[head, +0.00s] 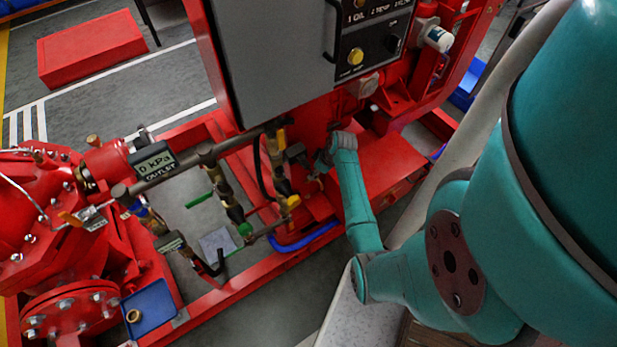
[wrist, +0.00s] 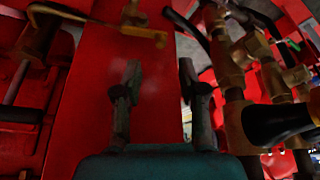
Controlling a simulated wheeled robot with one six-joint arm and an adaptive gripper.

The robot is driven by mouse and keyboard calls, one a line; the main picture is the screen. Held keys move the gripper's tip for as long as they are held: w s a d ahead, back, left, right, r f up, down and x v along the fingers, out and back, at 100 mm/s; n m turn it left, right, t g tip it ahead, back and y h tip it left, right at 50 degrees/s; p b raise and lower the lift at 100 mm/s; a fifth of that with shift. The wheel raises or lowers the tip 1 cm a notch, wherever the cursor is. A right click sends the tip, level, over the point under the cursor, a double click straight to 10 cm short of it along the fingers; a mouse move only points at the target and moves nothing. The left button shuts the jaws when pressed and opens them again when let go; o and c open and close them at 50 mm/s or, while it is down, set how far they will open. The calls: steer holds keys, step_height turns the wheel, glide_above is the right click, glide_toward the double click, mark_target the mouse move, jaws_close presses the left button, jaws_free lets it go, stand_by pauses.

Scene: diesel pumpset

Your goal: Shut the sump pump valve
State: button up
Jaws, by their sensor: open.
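My gripper (head: 322,165) is at the red skid, just right of the brass pipework. In the wrist view my gripper (wrist: 158,80) has its two fingers spread, with nothing between them but a red surface behind. A yellow lever (wrist: 130,31) lies beyond the left fingertip, apart from it as far as I can tell. In the head view, yellow valve handles show on the pipes: an upper one (head: 281,138) and a lower one (head: 293,202), both left of my gripper. No label marks which is the sump pump valve.
Brass fittings and a dark rounded handle (wrist: 275,122) stand close on the right in the wrist view. A grey control panel (head: 270,55) stands above the pipework.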

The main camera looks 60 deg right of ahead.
steer(key=x, duration=0.6)
steer(key=shift+w+f, duration=0.2)
steer(key=shift+f, duration=0.15)
jaws_close()
